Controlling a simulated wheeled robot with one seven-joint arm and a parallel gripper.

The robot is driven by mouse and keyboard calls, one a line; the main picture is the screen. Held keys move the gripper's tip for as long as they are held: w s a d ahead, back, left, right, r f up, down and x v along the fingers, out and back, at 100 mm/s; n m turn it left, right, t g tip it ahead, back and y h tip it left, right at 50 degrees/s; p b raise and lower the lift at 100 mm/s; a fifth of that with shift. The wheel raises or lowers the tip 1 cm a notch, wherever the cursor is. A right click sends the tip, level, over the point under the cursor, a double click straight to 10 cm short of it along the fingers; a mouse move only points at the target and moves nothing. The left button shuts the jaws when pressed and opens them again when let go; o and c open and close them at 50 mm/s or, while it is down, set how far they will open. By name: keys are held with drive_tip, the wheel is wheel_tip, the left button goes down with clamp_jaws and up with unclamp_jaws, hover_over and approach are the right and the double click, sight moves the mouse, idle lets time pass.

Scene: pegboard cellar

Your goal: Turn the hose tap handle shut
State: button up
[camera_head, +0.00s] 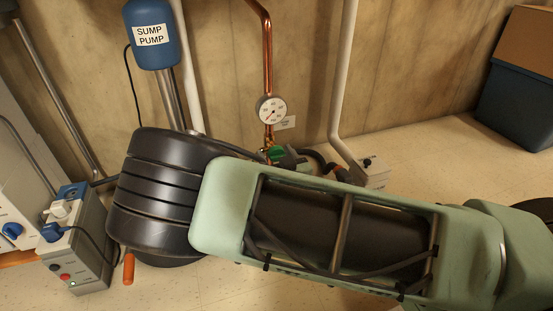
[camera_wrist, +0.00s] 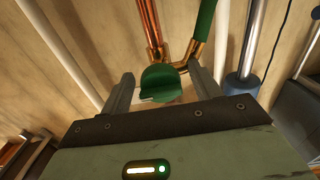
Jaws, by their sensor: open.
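The green tap handle (camera_wrist: 160,84) shows in the wrist view between the two fingers of my gripper (camera_wrist: 161,90). The fingers are open, one on each side of the handle, with a visible gap on the right; whether the left finger touches it I cannot tell. The handle sits by the end of a copper pipe (camera_wrist: 150,25), next to a brass fitting with a green hose (camera_wrist: 207,20). In the head view only a small part of the green handle (camera_head: 276,153) shows, low on the copper pipe (camera_head: 267,60); my arm hides much of the area around it.
A pressure gauge (camera_head: 271,109) and a small white tag (camera_head: 285,123) are above the tap. A blue sump pump (camera_head: 152,35) stands left, and a white pipe (camera_head: 342,80) runs down at right. A grey box with switches (camera_head: 75,255) is at lower left. A dark bin (camera_head: 515,105) stands far right.

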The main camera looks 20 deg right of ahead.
drive_tip(key=c, duration=0.9)
drive_tip(key=shift+c, duration=0.2)
